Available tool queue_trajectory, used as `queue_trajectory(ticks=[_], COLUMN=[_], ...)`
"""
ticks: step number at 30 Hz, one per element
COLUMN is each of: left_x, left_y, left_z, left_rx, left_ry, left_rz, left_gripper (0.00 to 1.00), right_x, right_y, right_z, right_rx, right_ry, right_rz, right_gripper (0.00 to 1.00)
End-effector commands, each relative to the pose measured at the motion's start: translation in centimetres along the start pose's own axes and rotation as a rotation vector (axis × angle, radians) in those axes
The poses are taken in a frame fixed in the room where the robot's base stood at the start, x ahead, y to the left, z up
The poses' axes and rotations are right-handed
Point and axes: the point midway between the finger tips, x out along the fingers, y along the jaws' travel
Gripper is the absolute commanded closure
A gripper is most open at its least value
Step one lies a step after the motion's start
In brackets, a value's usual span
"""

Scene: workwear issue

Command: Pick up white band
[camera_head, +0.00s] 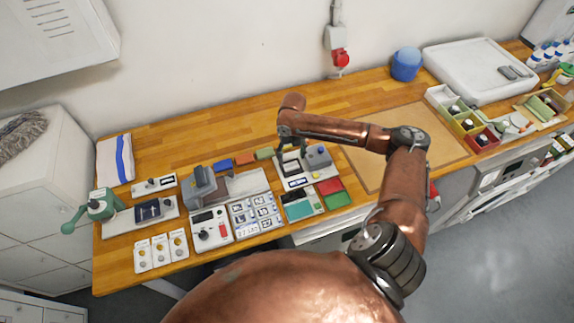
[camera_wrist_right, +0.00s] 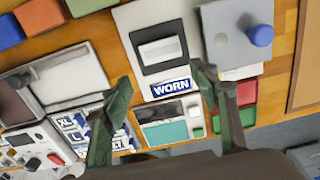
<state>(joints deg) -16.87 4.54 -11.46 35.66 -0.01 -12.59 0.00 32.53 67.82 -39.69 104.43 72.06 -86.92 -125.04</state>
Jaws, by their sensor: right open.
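A small white strip (camera_wrist_right: 160,50), which looks like the white band, lies in a dark square frame (camera_wrist_right: 143,65) on a pale plate. In the head view the dark frame (camera_head: 291,168) sits on the table under my right gripper (camera_head: 292,151). My right gripper also shows in the wrist view (camera_wrist_right: 160,78), with its green fingers spread and nothing between them. The fingertips are on the near side of the strip, beside a blue "WORN" label (camera_wrist_right: 171,88). The gap in height cannot be told. My left gripper is not in view.
A grey box with a blue knob (camera_wrist_right: 257,35) stands right of the frame. Red (camera_head: 330,186) and green (camera_head: 337,200) pads lie in front. Label tiles (camera_head: 255,213) and devices crowd the left. A bare brown mat (camera_head: 440,165) lies to the right.

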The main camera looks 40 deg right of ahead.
Motion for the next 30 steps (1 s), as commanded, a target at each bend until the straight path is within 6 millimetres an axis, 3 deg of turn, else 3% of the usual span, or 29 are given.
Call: queue_trajectory(ticks=[10,18,27,30], left_x=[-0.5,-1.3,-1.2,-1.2], left_y=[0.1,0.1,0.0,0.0], left_z=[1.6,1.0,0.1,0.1], left_rx=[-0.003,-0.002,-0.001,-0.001], left_ry=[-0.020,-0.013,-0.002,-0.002], left_rz=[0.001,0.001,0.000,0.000], left_gripper=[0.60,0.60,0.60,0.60], right_x=[3.0,6.8,7.5,7.4], right_y=[-0.8,-0.6,-0.5,-0.5], right_z=[0.0,0.2,0.3,0.3], right_rx=[-0.007,-0.008,-0.012,-0.012], right_ry=[0.003,0.003,0.000,0.001], right_rz=[0.000,-0.001,-0.001,-0.001], right_gripper=[0.45,0.45,0.45,0.50])
